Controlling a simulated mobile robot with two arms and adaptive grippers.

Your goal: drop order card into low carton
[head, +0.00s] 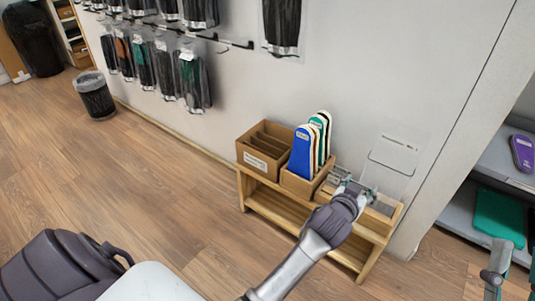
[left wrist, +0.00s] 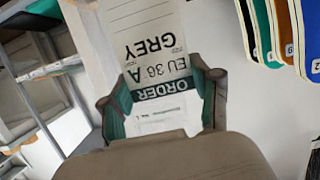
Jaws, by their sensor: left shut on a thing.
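My left gripper (head: 356,187) is shut on the order card. In the left wrist view the white order card (left wrist: 155,50) stands between its fingers (left wrist: 160,105), with "ORDER", "EU 36 A" and "GREY" upside down. In the head view the card looks like a pale clear sleeve (head: 398,153) rising against the wall. A low carton (head: 378,221) stands at the right end of the wooden bench, under the gripper, which partly hides it. My right gripper (head: 515,268) is at the lower right edge, partly cut off, with its fingers apart and nothing seen between them.
The wooden bench (head: 277,208) also bears a carton (head: 310,184) of upright coloured insoles and a divided, labelled carton (head: 252,159). A shelf (head: 462,215) with teal and purple items is at right. A bin (head: 96,98) stands at left; the floor between is clear.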

